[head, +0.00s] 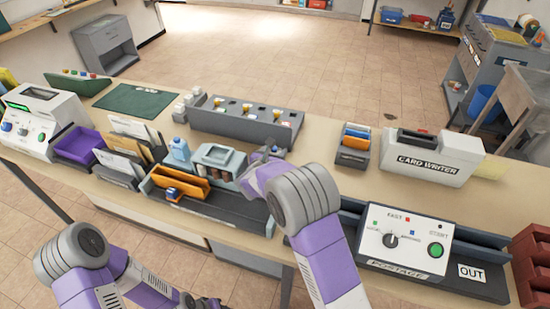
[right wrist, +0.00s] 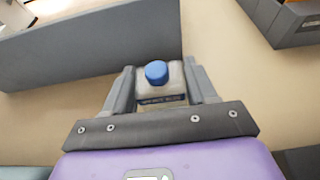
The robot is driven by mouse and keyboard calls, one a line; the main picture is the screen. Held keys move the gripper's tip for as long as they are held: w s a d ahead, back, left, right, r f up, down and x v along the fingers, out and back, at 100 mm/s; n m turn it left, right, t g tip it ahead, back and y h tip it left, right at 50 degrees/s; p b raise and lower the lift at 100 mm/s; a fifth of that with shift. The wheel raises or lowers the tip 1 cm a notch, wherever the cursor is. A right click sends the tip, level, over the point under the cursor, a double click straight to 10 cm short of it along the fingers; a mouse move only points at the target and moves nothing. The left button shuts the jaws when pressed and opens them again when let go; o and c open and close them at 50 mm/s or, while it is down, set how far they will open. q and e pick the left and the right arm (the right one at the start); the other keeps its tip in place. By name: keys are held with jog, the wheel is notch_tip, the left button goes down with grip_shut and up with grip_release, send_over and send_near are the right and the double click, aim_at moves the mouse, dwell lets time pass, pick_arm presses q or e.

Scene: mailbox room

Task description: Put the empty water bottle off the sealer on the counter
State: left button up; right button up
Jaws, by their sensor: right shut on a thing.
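The water bottle (right wrist: 157,73), with a blue cap and a pale body with a dark label band, is between the fingers of my right gripper (right wrist: 160,85) in the right wrist view. My right gripper (head: 267,154) is shut on it. In the head view the hand and arm mostly hide the bottle. The grey sealer (head: 219,156), with an orange envelope in front, stands just left of the right gripper. The tan counter (head: 335,190) shows around the hand; I cannot tell if the bottle touches it. My left gripper (head: 207,302) is only partly visible at the bottom edge.
A long grey rack (head: 240,122) stands behind the right gripper. A light blue bottle (head: 180,150) stands left of the sealer. The postage machine (head: 405,241) is at front right. Bare counter lies between.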

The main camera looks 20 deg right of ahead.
jog(key=shift+f, duration=0.6)
jog(key=o, duration=0.6)
jog(key=shift+f, duration=0.15)
jog(key=o, duration=0.4)
